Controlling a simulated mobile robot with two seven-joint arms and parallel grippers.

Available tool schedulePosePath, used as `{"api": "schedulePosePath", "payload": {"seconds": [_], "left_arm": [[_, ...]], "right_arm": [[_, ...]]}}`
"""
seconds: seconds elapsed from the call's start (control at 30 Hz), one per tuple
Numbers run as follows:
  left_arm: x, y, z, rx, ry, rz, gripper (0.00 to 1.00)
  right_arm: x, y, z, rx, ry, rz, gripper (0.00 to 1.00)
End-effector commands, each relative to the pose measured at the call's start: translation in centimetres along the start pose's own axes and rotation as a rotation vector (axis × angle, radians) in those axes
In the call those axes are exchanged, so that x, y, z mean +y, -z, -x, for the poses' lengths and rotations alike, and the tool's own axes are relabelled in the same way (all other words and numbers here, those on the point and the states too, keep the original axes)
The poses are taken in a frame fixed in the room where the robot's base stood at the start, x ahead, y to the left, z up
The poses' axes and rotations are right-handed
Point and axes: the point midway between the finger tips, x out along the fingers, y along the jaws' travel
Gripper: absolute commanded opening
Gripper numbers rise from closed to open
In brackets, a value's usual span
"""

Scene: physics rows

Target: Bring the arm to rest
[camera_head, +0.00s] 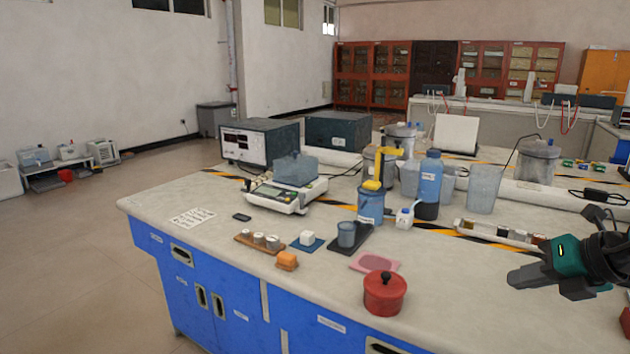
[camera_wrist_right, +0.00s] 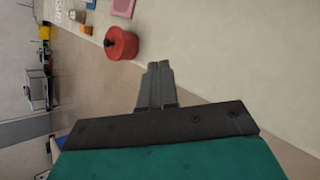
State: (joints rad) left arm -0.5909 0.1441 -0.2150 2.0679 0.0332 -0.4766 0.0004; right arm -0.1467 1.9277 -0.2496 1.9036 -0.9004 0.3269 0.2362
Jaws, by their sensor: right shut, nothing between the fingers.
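My right gripper (camera_head: 536,284) comes in from the right edge in the head view, above the right part of the bench (camera_head: 450,310). Its teal body and dark fingers point left. In the right wrist view the two fingers (camera_wrist_right: 157,82) lie together, shut and empty. A red lidded pot (camera_head: 385,293) stands on the bench to the left of the gripper, apart from it; it also shows in the right wrist view (camera_wrist_right: 121,43). My left gripper is not in view.
A pink mat (camera_head: 374,262), an orange block (camera_head: 287,261) and a blue cup on a dark tray (camera_head: 346,234) stand near the front. A long white tray (camera_head: 498,235) lies behind the gripper. Beakers, a bottle (camera_head: 429,180) and a scale (camera_head: 285,194) stand further back. The front right bench top is mostly clear.

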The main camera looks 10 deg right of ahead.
Motion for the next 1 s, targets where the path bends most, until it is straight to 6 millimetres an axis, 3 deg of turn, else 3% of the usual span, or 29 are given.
{"api": "schedulePosePath", "payload": {"seconds": [0.27,0.47,0.77,1.0], "left_arm": [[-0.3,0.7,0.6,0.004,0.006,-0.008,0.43],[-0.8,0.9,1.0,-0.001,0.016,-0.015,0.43],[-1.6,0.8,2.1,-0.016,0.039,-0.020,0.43],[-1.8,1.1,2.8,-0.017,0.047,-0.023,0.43]], "right_arm": [[0.6,3.8,-3.4,-0.015,-0.187,-0.301,0.00],[1.1,7.5,-5.9,-0.045,-0.326,-0.629,0.00],[1.3,14.6,-9.3,-0.110,-0.448,-1.249,0.00],[2.0,21.5,-11.2,-0.151,-0.438,-1.767,0.00]]}}
